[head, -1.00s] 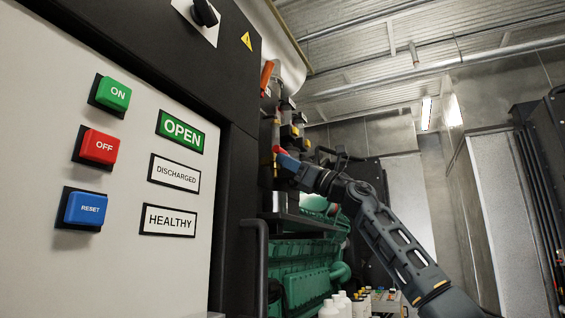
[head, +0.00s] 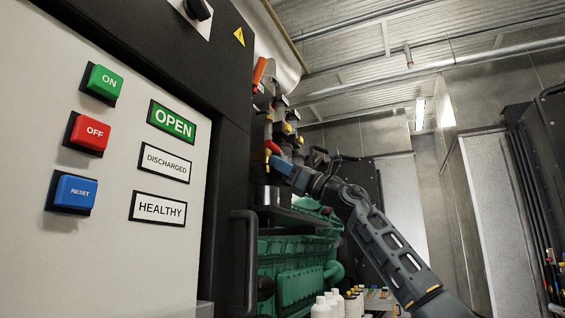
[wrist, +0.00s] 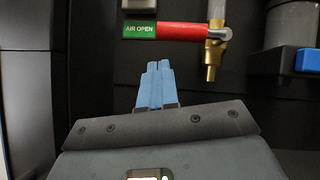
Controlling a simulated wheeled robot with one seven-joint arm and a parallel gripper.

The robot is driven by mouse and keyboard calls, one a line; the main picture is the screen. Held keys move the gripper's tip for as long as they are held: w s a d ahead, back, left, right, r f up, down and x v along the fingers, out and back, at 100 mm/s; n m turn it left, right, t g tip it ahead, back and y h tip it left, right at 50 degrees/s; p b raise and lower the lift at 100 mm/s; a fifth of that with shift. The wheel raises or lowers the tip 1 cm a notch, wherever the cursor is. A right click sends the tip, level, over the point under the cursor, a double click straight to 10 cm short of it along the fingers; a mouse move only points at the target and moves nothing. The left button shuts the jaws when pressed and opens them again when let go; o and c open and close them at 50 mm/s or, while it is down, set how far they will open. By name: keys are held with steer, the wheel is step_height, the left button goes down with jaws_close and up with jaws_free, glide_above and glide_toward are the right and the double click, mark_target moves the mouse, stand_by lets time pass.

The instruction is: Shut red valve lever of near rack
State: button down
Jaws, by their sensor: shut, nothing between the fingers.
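The red valve lever (wrist: 175,31) lies level in the wrist view, its green end label reading AIR OPEN. Its right end joins a brass valve body (wrist: 215,48) on a vertical pipe. In the head view the lever (head: 272,147) is a small red piece just beyond my fingertips. My gripper (wrist: 157,66) has its blue fingers pressed together with nothing between them. They appear just below the lever in the wrist view, with a gap in the picture; depth is hard to judge. My gripper (head: 277,163) also shows at the rack in the head view.
A control panel (head: 110,215) with ON, OFF and RESET buttons fills the left. A dark handle (head: 243,260) stands out beside it. An orange lever (head: 259,72) is higher on the rack. Green machinery (head: 300,285) and white bottles (head: 325,305) are below. A blue part (wrist: 308,61) sits right of the valve.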

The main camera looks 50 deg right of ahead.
steer(key=a+f+b+v, duration=0.1)
steer(key=b+v, duration=0.1)
steer(key=v, duration=0.9)
steer(key=shift+a, duration=0.1)
